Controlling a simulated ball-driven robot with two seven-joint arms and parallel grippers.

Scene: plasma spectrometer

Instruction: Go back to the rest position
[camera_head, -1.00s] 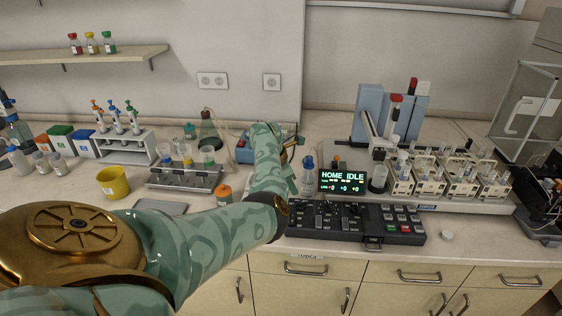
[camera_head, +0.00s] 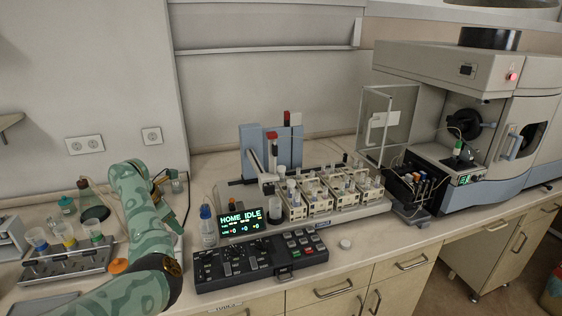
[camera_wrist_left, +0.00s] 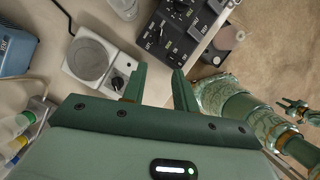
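My left arm rises from the bottom left in the head view, and its left gripper (camera_head: 166,190) is over the bench, partly hidden behind the forearm. In the left wrist view the two green fingers (camera_wrist_left: 158,85) stand apart with nothing between them.
The control panel (camera_head: 262,258) with its HOME IDLE screen (camera_head: 241,219) stands right of my left arm. A blue-capped bottle (camera_head: 207,228) is beside the screen. A rack with funnels (camera_head: 68,262) is at the left. Autosampler racks (camera_head: 320,200) and the spectrometer (camera_head: 440,75) are farther right.

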